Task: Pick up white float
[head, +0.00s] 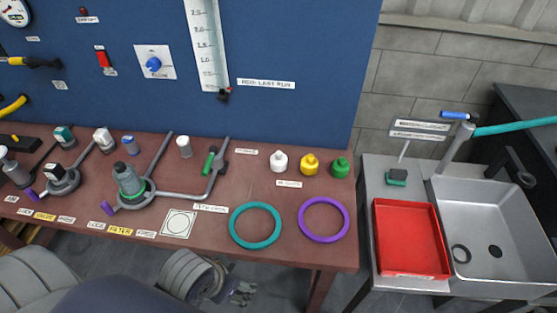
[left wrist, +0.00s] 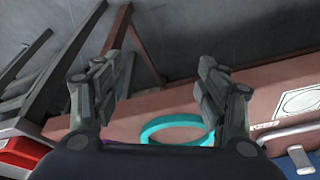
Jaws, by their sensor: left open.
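The white float (head: 279,161) stands upright on the brown bench, left of the yellow float (head: 309,164) and the green float (head: 340,167). My left gripper (head: 242,293) is low in the head view, in front of the bench edge and well short of the floats. In the left wrist view my left gripper (left wrist: 160,95) has its two fingers wide apart with nothing between them. The teal ring (left wrist: 177,129) shows past the fingers there. The white float does not show in the left wrist view. My right gripper is not in view.
The teal ring (head: 256,225) and a purple ring (head: 324,219) lie on the bench (head: 285,255) in front of the floats. Valve fittings and pipes (head: 128,184) fill the left. A red tray (head: 411,240) and a sink (head: 497,222) stand right. A blue panel (head: 320,60) rises behind.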

